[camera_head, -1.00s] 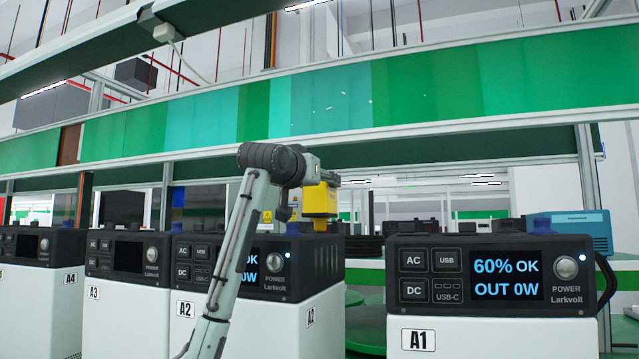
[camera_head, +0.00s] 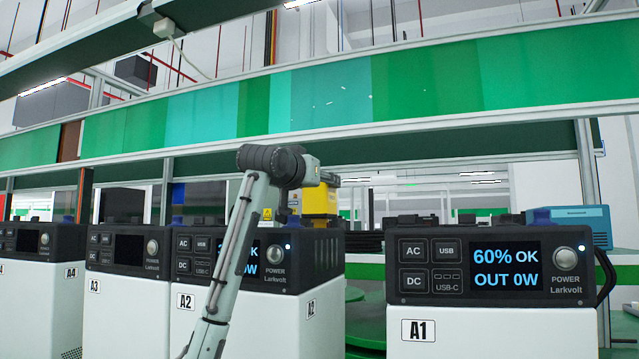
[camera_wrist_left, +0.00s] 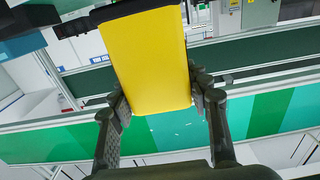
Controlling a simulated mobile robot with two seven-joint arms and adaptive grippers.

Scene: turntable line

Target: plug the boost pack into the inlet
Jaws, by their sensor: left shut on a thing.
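The boost pack appears to be the yellow block (camera_head: 319,201) behind the top of power unit A2 (camera_head: 262,300) in the head view. It fills the upper middle of the left wrist view as a plain yellow block (camera_wrist_left: 150,62) with a dark upper end. My left gripper (camera_wrist_left: 161,100) is shut on it, one finger on each side. In the head view the fingers are mostly hidden by the arm and the pack. I cannot make out the inlet, nor whether the pack touches A2. My right gripper is not in view.
Unit A1 (camera_head: 455,330) stands at right, its screen (camera_head: 506,267) reading 60% OK, OUT 0W. Units A3 (camera_head: 125,310) and A4 (camera_head: 40,310) stand at left. A green-panelled shelf (camera_head: 330,98) crosses above. A blue box (camera_head: 583,222) sits behind A1.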

